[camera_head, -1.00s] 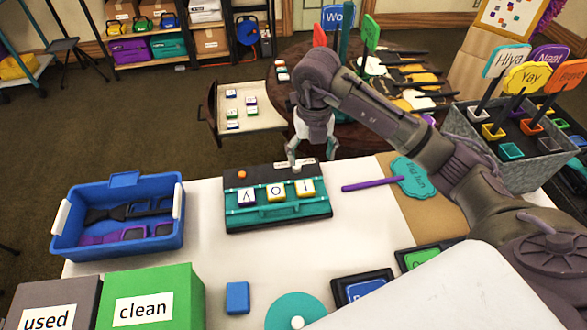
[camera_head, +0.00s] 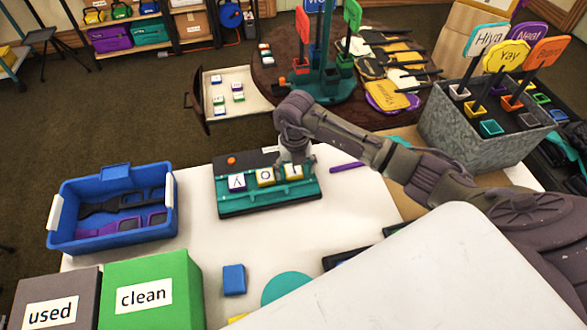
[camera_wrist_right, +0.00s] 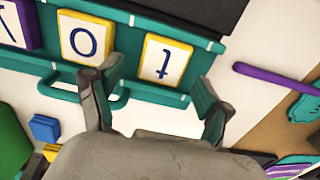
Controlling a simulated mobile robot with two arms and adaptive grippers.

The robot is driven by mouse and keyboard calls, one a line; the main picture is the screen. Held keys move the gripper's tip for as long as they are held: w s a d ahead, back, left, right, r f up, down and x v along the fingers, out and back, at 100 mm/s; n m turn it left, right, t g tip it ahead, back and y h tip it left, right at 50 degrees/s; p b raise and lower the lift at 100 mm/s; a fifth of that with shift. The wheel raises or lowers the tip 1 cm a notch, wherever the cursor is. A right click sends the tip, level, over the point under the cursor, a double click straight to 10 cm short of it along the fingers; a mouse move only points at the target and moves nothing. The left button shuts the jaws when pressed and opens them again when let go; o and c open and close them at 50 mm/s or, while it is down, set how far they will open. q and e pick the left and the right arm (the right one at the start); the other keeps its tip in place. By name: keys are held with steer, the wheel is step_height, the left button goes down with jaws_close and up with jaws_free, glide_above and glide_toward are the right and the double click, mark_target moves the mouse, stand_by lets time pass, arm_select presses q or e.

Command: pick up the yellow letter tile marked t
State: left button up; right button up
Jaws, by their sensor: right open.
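The yellow letter tile marked t (camera_head: 292,173) is the rightmost of three tiles on a teal rack (camera_head: 228,208). In the right wrist view the t tile (camera_wrist_right: 164,59) shows a white face, a dark letter and a yellow rim. My right gripper (camera_head: 295,164) is over that tile and partly hides it. In the right wrist view my right gripper (camera_wrist_right: 156,78) is open, with one finger towards each side of the tile's lower part. I cannot tell whether the fingers touch it. My left gripper is not in view.
A yellow-rimmed O tile (camera_head: 265,176) and a purple-rimmed tile (camera_head: 237,182) sit left of the t tile. A purple stick (camera_head: 347,167) lies right of the rack. A blue bin (camera_head: 118,240) stands left, and a grey sign box (camera_head: 475,150) right.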

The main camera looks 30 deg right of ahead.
steer(key=shift+f, duration=0.3)
steer(key=c, duration=1)
steer(key=shift+r, duration=0.1)
steer(key=shift+c, duration=0.2)
